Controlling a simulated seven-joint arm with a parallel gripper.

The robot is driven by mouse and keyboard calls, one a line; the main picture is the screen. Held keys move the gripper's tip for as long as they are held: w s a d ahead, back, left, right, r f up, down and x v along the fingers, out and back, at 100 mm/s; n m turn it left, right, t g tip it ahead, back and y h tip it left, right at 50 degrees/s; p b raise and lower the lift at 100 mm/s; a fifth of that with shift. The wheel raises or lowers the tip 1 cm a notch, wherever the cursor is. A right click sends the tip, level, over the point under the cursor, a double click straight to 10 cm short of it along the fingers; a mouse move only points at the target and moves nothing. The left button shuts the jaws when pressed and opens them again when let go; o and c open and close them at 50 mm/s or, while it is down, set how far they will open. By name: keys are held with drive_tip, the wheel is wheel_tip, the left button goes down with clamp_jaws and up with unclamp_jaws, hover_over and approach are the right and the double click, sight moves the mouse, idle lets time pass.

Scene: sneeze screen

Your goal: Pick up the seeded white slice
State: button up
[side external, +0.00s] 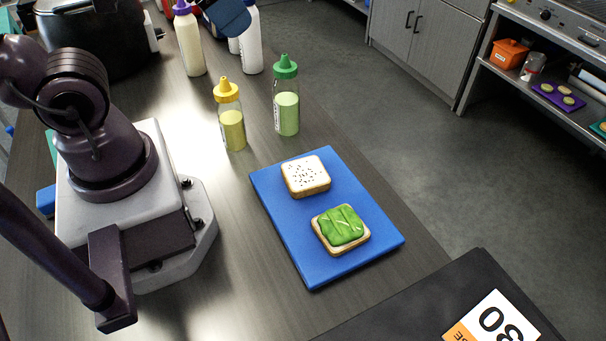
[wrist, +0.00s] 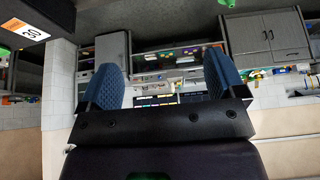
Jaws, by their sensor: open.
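The seeded white slice (side external: 306,174) is a square piece of bread with dark specks on its white top. It lies flat on the far half of a blue board (side external: 372,254) in the side external view. Beside it, nearer the camera, a slice topped with green leaf (side external: 341,227) lies on the same board. My gripper (wrist: 160,78) shows in the wrist view with its two blue ribbed fingers wide apart and nothing between them. One blue finger seems to hang in at the top of the side external view, away from the board. The wrist view shows neither slice.
A yellow-capped bottle (side external: 231,115) and a green-capped bottle (side external: 286,95) stand just beyond the board. White bottles (side external: 190,40) stand farther back. A black box with a "30" label (side external: 500,322) is at the near right.

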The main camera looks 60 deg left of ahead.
drive_tip(key=shift+o, duration=0.5)
drive_tip(key=m+g, duration=0.6)
drive_tip(key=m, duration=1.3)
hover_over(305, 173)
wheel_tip(305, 173, down, 20)
wheel_tip(305, 173, down, 12)
drive_tip(key=shift+f, duration=0.2)
drive_tip(key=shift+c, duration=0.2)
